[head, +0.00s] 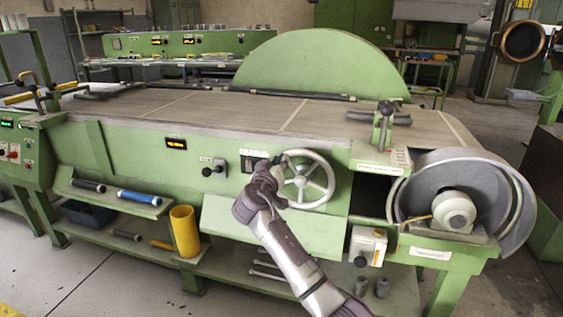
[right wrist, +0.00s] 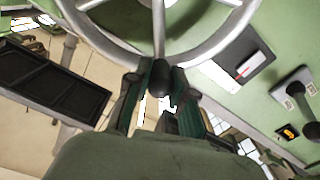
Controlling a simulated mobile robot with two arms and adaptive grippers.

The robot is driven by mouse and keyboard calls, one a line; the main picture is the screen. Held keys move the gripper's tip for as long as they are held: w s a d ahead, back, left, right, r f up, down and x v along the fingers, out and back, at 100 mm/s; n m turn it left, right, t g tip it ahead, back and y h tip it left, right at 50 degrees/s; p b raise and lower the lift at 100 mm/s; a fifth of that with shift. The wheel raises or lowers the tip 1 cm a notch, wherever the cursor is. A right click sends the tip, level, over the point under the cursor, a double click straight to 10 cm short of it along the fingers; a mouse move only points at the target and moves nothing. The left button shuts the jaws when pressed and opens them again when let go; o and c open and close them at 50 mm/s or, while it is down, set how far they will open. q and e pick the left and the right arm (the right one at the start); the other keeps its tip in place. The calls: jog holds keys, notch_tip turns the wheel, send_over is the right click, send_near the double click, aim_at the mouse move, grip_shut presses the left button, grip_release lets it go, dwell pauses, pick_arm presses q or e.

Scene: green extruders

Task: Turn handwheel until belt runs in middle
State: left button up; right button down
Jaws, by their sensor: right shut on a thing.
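The grey spoked handwheel (head: 302,181) is on the green front panel of the machine. It also fills the top of the right wrist view (right wrist: 104,43). My right gripper (head: 276,168) is at the wheel's upper left rim. In the right wrist view its fingers (right wrist: 160,86) are shut on the wheel's dark handle (right wrist: 160,74), one on each side. The wide grey-brown belt (head: 220,108) lies along the machine top, with pale lines across it. Its position between the sides is hard to judge from here. My left gripper is not in view.
A small display (head: 176,143) and a dark knob (head: 207,171) are left of the wheel. A grey drum (head: 470,185) with a motor is at the right end. A yellow cylinder (head: 184,231) stands on the lower shelf, and a shelf above holds rollers (head: 140,197).

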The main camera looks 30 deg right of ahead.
jog(key=c, duration=1)
grip_release()
jog(key=v, duration=1.2)
